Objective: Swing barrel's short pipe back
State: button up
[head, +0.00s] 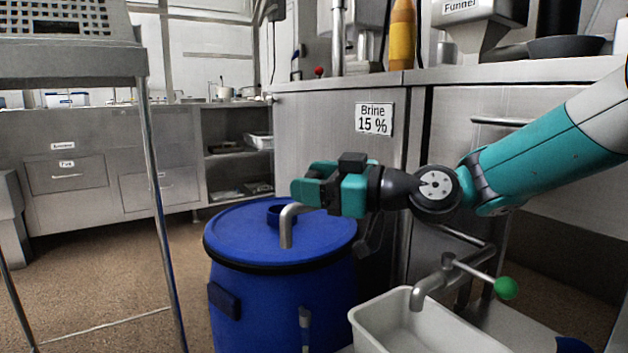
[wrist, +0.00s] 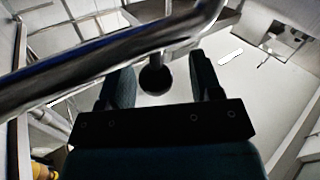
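The blue barrel (head: 262,308) stands on the floor left of centre in the head view, under a blue lid (head: 235,228). A short bent grey metal pipe (head: 287,230) shows above the lid, its end turned down. My gripper (head: 305,186) is at the upper bend of this pipe, reaching in from the right. In the wrist view, a shiny metal pipe (wrist: 110,58) crosses in front of the fingers. The two dark fingers (wrist: 162,88) stand apart. A dark round end on a thin metal stem (wrist: 155,78) shows between them, with gaps at its sides. Firm contact with the pipe cannot be made out.
A tap with a green ball handle (head: 506,288) stands over a white tub (head: 420,335) at the right of the barrel. A steel cabinet with a brine sign (head: 374,118) is close behind. A steel stand's leg (head: 160,200) is at the left; open floor lies beyond it.

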jog(key=shift+r, duration=0.1)
notch_tip(320, 180, up, 20)
jog(key=p, duration=0.8)
jog(key=s+d+f+m+g+h+p, duration=0.1)
jog(key=s+d+f+m+g+h, duration=0.25)
jog(key=s+f, duration=0.5)
jog(key=s+d+f+m+g+h, duration=0.1)
jog(key=s+d+f+m+h, duration=0.1)
jog(key=s+d+f+h, duration=0.6)
jog(key=s+d+f+m+g+h+p, duration=0.1)
jog(key=s+d+f+m+g, duration=0.25)
jog(key=s+f, duration=0.6)
notch_tip(320, 180, up, 39)
jog(key=s+t+p, duration=0.1)
jog(key=p, duration=3.5)
jog(key=shift+s+d+n, duration=0.3)
jog(key=shift+s, duration=0.1)
